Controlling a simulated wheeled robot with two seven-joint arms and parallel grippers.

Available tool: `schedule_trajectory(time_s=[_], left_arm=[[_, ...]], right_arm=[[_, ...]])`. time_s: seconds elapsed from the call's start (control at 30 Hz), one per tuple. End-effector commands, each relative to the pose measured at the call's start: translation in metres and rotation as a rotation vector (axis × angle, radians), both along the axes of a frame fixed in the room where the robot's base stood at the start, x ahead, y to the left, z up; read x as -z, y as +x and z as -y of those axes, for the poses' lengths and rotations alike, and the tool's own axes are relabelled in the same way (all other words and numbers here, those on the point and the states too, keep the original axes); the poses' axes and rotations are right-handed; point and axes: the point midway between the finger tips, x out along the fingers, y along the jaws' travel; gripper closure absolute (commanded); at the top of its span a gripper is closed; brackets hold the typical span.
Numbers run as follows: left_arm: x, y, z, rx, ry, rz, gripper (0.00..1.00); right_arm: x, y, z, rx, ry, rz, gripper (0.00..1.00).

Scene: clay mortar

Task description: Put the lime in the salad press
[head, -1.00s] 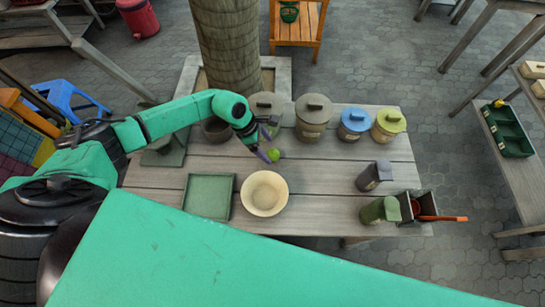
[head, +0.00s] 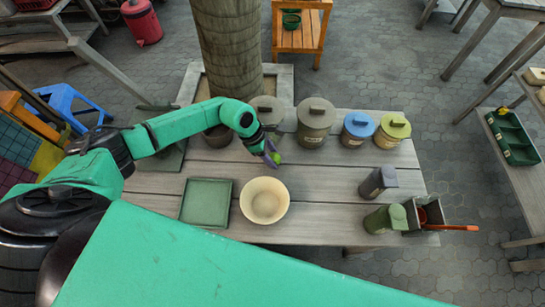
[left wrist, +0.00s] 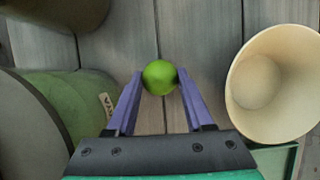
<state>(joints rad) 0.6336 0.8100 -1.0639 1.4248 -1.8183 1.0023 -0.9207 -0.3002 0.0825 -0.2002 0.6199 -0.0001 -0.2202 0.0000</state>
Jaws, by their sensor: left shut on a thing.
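The lime (head: 277,158) is small, round and bright green. My left gripper (head: 272,157) is shut on it, with purple fingers on either side. In the left wrist view the lime (left wrist: 159,77) sits between the fingertips, over the wooden planks. A round, deep cream bowl (head: 264,201) stands upright on the table, a little nearer than the gripper. Its open mouth also shows at the right of the left wrist view (left wrist: 272,84), and it looks empty. I cannot tell which object is the salad press. My right gripper is not in view.
Lidded canisters in brown (head: 315,121), blue (head: 357,128) and yellow-green (head: 392,130) line the table's back edge. A green square tray (head: 206,202) lies left of the bowl. Dark (head: 377,181) and green (head: 385,219) containers stand at the right. The table's middle right is bare.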

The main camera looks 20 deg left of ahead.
Motion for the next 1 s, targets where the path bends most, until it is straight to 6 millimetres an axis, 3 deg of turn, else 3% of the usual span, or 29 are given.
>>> schedule_trajectory(time_s=[0.17, 0.4, 0.6, 0.77, 1.0], left_arm=[[-0.037, 0.002, 0.000, 0.001, 0.000, 0.007, 1.00], [-0.124, 0.001, 0.000, 0.001, 0.001, 0.009, 1.00], [-0.176, 0.000, 0.000, 0.001, 0.001, 0.003, 1.00], [-0.191, 0.000, 0.000, 0.000, 0.001, 0.001, 1.00], [-0.187, -0.002, -0.002, 0.049, 0.001, -0.003, 1.00]], right_arm=[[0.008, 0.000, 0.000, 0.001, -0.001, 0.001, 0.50], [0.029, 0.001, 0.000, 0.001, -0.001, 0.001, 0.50], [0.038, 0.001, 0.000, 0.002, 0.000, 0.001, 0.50], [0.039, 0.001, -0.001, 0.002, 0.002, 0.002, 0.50], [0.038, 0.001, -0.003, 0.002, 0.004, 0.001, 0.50]])
